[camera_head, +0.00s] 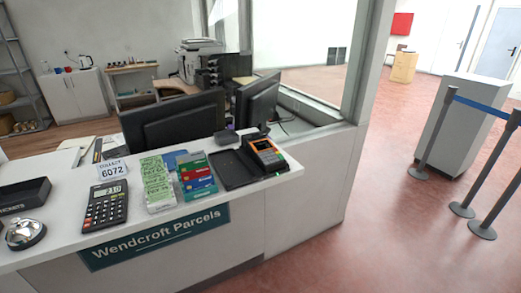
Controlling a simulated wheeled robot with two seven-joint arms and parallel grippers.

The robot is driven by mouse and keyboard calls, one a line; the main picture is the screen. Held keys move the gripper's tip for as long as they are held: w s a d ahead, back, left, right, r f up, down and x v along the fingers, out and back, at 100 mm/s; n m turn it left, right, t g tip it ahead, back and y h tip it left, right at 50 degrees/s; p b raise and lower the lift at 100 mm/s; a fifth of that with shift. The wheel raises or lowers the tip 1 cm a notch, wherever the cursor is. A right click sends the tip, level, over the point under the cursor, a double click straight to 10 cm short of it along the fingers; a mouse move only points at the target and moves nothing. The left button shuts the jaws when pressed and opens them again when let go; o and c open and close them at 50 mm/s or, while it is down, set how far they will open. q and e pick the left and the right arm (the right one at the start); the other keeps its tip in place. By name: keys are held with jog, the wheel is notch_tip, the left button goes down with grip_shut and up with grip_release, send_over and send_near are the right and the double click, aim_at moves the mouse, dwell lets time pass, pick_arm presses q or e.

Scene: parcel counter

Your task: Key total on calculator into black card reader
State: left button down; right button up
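The dark calculator (105,208) lies on the white counter at the left front. Its display is lit with digits that look like 23 and something more, too small to read surely. The black card reader (265,154) stands at the counter's right end, with an orange surround near its screen and keys below. Its screen text is too small to read. A flat black tray (233,173) lies just left of the card reader. Neither of my grippers shows in the head view.
Between calculator and reader stand a green printed card (157,184) and a stack of coloured cards (197,177). A sign reading 6072 (112,170) stands behind the calculator. A silver bell (25,233) and black box (23,195) are left. Two monitors (174,121) stand behind.

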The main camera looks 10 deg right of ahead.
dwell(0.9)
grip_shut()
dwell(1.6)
